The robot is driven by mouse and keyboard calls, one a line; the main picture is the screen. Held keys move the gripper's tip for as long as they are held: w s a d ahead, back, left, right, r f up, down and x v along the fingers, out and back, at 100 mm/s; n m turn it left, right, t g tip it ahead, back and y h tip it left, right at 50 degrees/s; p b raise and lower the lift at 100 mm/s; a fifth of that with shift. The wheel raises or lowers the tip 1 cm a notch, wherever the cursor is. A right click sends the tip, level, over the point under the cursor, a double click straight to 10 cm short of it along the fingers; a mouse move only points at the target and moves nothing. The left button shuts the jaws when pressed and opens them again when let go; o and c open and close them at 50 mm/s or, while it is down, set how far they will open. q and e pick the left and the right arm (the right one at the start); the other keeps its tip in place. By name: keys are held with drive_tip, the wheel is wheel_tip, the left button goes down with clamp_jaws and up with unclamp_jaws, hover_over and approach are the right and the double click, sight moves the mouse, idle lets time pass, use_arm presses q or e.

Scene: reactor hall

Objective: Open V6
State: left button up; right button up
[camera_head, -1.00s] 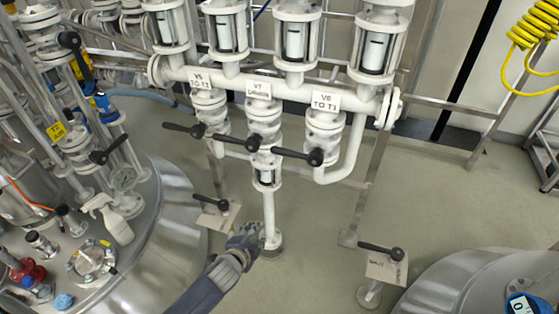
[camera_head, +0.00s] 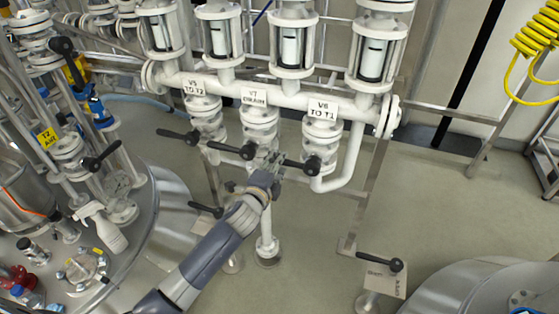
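The V6 valve (camera_head: 321,137) is a white flanged valve under the label "V6 TO T1" (camera_head: 322,109), the rightmost of three on the white manifold. Its black lever (camera_head: 298,163) points left from its hub, roughly level. My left gripper (camera_head: 273,164) is at the left end of this lever, in front of the pipe below V7. The gripper and lever end overlap in the picture; whether they touch, and whether the fingers are open or shut, I cannot tell. My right gripper is not in view.
The V7 drain valve lever (camera_head: 232,150) lies just left of my gripper, and the V5 lever (camera_head: 178,136) further left. Lower levers stand at left (camera_head: 206,210) and right (camera_head: 380,262). A steel vessel (camera_head: 150,240) is at left.

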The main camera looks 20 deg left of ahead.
use_arm(q)
drive_tip(key=shift+w+f, duration=0.15)
drive_tip(key=shift+w, duration=0.55)
drive_tip(key=shift+w+f, duration=0.15)
drive_tip(key=shift+w, duration=0.55)
clamp_jaws()
